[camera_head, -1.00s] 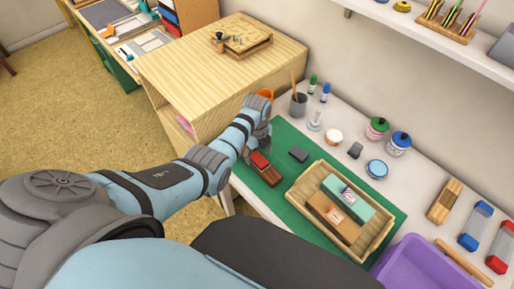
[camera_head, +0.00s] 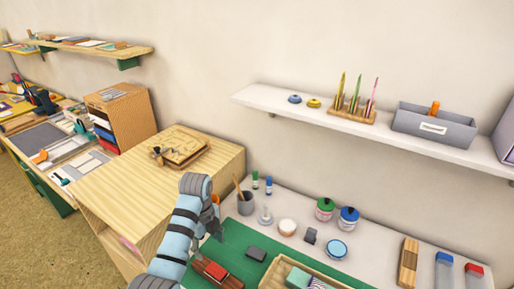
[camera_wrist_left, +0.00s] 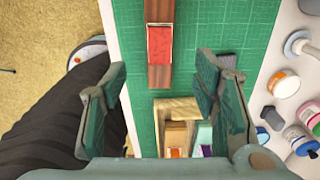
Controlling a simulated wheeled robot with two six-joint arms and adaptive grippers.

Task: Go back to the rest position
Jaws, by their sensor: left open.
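My left gripper (camera_head: 217,229) is over the near-left part of the green mat (camera_head: 238,238), partly hidden behind my forearm in the head view. In the left wrist view its two fingers (camera_wrist_left: 162,75) are wide apart with nothing between them. A red inkpad (camera_head: 215,270) on a dark wooden base lies on the mat; it also shows in the left wrist view (camera_wrist_left: 160,45), apart from the fingers. My right gripper is in neither view.
A light wooden tray (camera_head: 270,279) holds a teal box and, in the wrist view, an orange-brown box. A dark grey block (camera_head: 256,253) lies on the mat. Jars and bottles stand behind, with a wall shelf (camera_head: 375,124) above. A wooden cabinet (camera_head: 115,190) stands at the left.

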